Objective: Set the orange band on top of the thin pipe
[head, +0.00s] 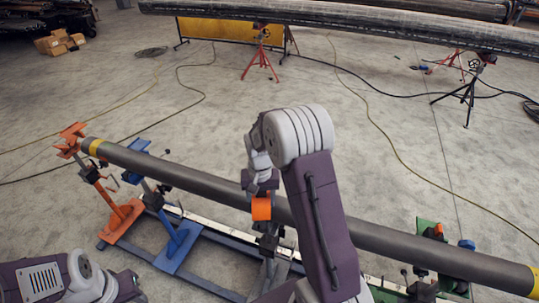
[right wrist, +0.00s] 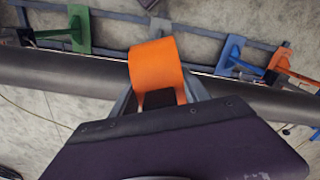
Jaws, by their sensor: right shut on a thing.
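The thin pipe (head: 200,180) is long and dark grey, with a yellow ring near each end. It lies on stands, slanting from the left down to the right. It also crosses the right wrist view (right wrist: 60,75). The orange band (head: 261,209) is a short curved piece held at the pipe's middle. It shows large in the right wrist view (right wrist: 156,66). My right gripper (head: 261,190) is shut on the band; its fingers (right wrist: 160,98) frame the band. I cannot tell whether the band touches the pipe. My left gripper does not show; only part of that arm is at the lower left.
An orange stand (head: 120,217) and a blue stand (head: 178,240) hold the pipe's left part. A green stand (head: 430,240) is at the right. A thicker pipe (head: 350,25) lies on tripods at the back. Cables cross the open floor between.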

